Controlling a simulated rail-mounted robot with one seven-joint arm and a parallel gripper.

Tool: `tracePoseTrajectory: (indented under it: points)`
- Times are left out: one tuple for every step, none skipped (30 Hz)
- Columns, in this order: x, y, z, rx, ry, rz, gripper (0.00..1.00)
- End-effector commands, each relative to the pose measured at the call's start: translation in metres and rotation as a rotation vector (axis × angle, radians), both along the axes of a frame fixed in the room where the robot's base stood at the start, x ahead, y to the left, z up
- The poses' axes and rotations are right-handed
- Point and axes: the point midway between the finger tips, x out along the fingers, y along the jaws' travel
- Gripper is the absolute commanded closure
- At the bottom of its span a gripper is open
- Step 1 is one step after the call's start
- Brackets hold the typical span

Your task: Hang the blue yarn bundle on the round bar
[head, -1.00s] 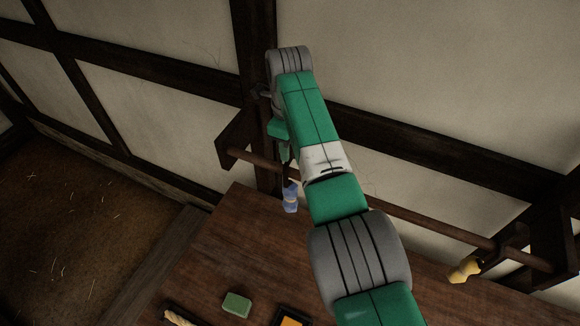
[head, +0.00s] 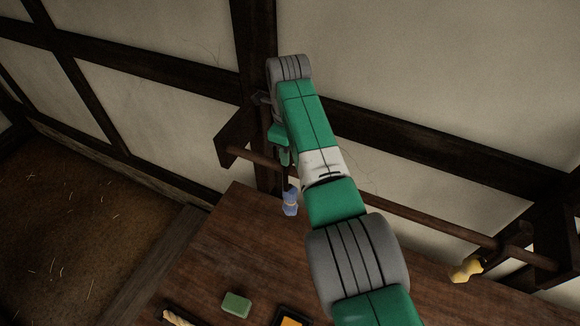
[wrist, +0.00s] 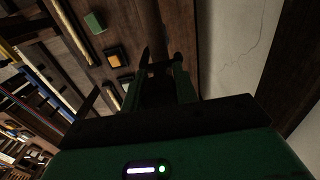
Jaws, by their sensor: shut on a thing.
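The blue yarn bundle (head: 290,203) hangs upright below my gripper (head: 288,180), which is shut on its top. The bundle is by the left part of the round bar (head: 255,160), close to it; I cannot tell whether it touches. The round bar runs from a left bracket to the right bracket, partly hidden behind my arm.
The wooden table (head: 215,250) below holds a green block (head: 236,304), a dark tray with something orange (head: 291,321) and a tan roll (head: 178,318). Wooden brackets (head: 235,137) and the wall stand close behind.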

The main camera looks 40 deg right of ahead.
Motion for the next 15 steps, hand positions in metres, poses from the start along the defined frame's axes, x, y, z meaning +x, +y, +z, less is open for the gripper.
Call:
tracePoseTrajectory:
  points:
    - [0.0001,0.0,-0.0019,0.0,0.0,0.0,1.0]
    - [0.0001,0.0,-0.0023,0.0,0.0,0.0,1.0]
    - [0.0001,0.0,-0.0024,0.0,0.0,0.0,1.0]
    - [0.0001,0.0,-0.0023,0.0,0.0,0.0,1.0]
    - [0.0001,0.0,-0.0022,0.0,0.0,0.0,1.0]
    - [0.0001,0.0,-0.0021,0.0,0.0,0.0,1.0]
    - [0.0001,0.0,-0.0021,0.0,0.0,0.0,1.0]
    - [0.0001,0.0,-0.0021,0.0,0.0,0.0,1.0]
    - [0.0001,0.0,-0.0021,0.0,0.0,0.0,0.64]
    - [0.0001,0.0,-0.0021,0.0,0.0,0.0,0.58]
    - [0.0,-0.0001,-0.0021,0.0,0.0,0.0,0.52]
    - [0.0,-0.0001,-0.0021,0.0,0.0,0.0,0.46]
    - [0.0,-0.0001,-0.0021,0.0,0.0,0.0,0.46]
    - [0.0,-0.0001,-0.0022,0.0,0.0,0.0,0.46]
    - [0.0,-0.0001,-0.0022,0.0,0.0,0.0,0.46]
